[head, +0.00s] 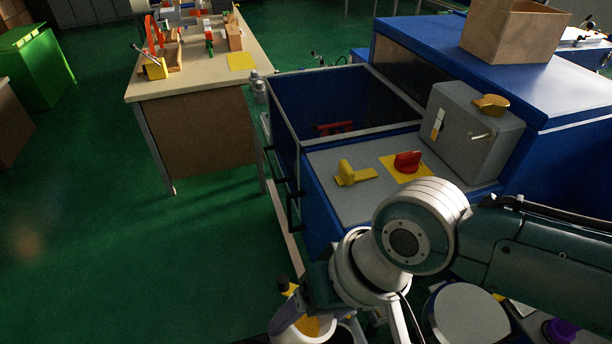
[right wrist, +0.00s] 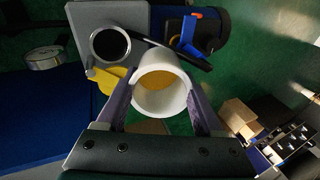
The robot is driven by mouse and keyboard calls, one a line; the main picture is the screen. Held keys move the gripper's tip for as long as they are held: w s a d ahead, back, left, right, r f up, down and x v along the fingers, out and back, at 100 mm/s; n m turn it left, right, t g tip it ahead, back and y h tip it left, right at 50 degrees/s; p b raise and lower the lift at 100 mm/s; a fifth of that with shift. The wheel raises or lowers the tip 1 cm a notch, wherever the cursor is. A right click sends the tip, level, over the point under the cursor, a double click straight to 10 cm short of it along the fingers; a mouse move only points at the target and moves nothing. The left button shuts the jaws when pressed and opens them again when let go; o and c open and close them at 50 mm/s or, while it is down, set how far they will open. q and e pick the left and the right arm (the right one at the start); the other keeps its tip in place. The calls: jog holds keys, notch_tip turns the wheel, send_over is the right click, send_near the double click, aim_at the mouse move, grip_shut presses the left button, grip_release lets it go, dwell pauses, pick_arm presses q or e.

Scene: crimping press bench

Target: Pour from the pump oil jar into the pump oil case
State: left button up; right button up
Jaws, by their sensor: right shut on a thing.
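The white jar (right wrist: 162,85) sits between the two fingers of my right gripper (right wrist: 160,98), which is shut on it. Yellow oil shows inside the jar. In the head view the jar (head: 308,327) is at the bottom edge, partly hidden by my right gripper (head: 300,312). The grey oil case (head: 475,150) stands on the blue machine at right, apart from the jar. It has a yellow cap (head: 491,103) on top, a sight gauge (head: 437,124) and a small handle on its front. Whether an opening lies under the cap is hidden. My left gripper is not in view.
A yellow lever (head: 352,174) and a red knob (head: 407,161) stand on the machine's grey top in front of the case. An open-framed recess (head: 340,105) lies behind them. A cardboard box (head: 512,35) stands on the blue housing. Green floor is clear at left.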

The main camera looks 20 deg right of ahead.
jog(key=a+h, duration=0.1)
jog(key=w+a+f+g+h+b, duration=0.1)
jog(key=h, duration=0.1)
jog(key=shift+w+a+b, duration=0.3)
jog(key=shift+d+r+h, duration=0.2)
jog(key=shift+r+h, duration=0.05)
jog(key=shift+h, duration=0.25)
jog(key=shift+d, duration=0.1)
notch_tip(320, 180, up, 3)
jog(key=p, duration=0.3)
jog(key=shift+r+g+h, duration=0.15)
jog(key=shift+g+h, duration=0.15)
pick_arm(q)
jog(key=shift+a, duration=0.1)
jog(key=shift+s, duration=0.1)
